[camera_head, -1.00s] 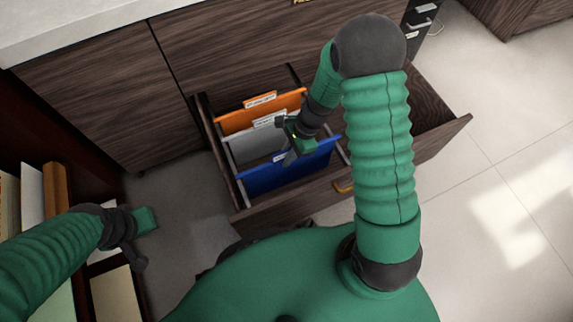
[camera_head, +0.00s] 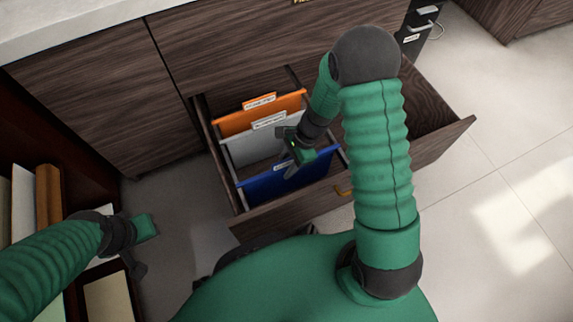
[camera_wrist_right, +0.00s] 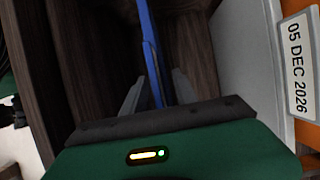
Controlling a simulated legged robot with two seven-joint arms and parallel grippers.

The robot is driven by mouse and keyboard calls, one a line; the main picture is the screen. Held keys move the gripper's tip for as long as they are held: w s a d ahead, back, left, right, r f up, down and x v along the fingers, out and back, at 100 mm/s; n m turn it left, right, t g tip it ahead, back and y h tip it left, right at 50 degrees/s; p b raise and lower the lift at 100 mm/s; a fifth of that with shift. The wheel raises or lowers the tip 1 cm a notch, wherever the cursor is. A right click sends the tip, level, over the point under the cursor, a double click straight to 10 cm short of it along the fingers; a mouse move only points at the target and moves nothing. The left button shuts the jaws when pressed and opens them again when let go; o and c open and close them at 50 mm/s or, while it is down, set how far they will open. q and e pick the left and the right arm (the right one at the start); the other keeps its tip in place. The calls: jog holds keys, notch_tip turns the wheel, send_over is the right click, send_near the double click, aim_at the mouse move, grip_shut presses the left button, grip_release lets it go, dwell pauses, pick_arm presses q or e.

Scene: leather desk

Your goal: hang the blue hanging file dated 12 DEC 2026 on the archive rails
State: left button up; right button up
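The blue hanging file (camera_head: 290,178) is in the open drawer, nearest its front, with its top bar spanning the two side rails (camera_head: 230,178). Its white tab is too small to read. My right gripper (camera_head: 287,173) is over the blue file's top edge. In the right wrist view the blue file (camera_wrist_right: 151,45) runs between the two grey fingers (camera_wrist_right: 157,92), which stand apart with a gap on each side. My left gripper (camera_head: 138,246) is at the lower left, away from the drawer; its fingers are unclear.
Behind the blue file hang a grey file (camera_head: 255,143) and an orange file (camera_head: 250,117). A tag reading 05 DEC 2026 (camera_wrist_right: 297,65) shows beside them. The drawer front (camera_head: 310,205) has a yellow handle. A shelf with folders (camera_head: 47,195) stands at left. Floor at right is clear.

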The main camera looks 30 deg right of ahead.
jog(key=p+v, duration=0.7)
jog(key=v, duration=0.5)
jog(key=shift+r, duration=0.2)
jog(key=s+a+r+n+t+h, duration=0.1)
jog(key=s+a+r+n+h, duration=0.1)
jog(key=r+n, duration=0.3)
jog(key=s+a+r+n+t+h, duration=0.1)
jog(key=s+r+n, duration=0.4)
jog(key=n, duration=0.8)
jog(key=shift+a+n+h, duration=0.3)
jog(key=shift+a+h, duration=0.5)
jog(key=shift+a, duration=0.35)
